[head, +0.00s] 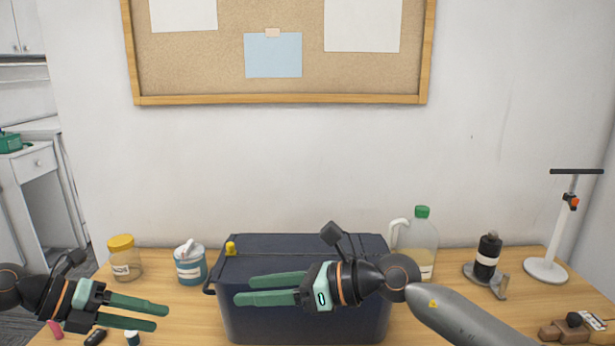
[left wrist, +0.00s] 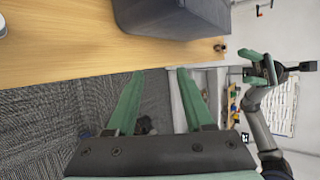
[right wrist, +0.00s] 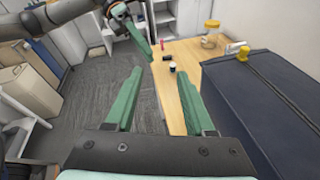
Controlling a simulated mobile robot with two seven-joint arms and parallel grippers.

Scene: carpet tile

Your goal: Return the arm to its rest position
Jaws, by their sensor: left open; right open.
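My right gripper (head: 268,290) is open and empty, held in front of the dark blue box (head: 300,325) and hiding part of it. Its green fingers also show in the right wrist view (right wrist: 162,103), apart and with nothing between them. My left gripper (head: 160,316) is open and empty at the lower left of the head view, near the left end of the table. In the left wrist view its fingers (left wrist: 159,75) are spread, with carpet and the table's edge beyond. The box also shows in the left wrist view (left wrist: 175,17).
On the wooden table (head: 190,320) stand a yellow-lidded jar (head: 124,260), a blue-and-white tin (head: 190,264), a green-capped jug (head: 420,245), a black cylinder on a base (head: 487,255) and a white stand (head: 555,235). Small items, including a dark one (head: 95,337), lie near the left gripper.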

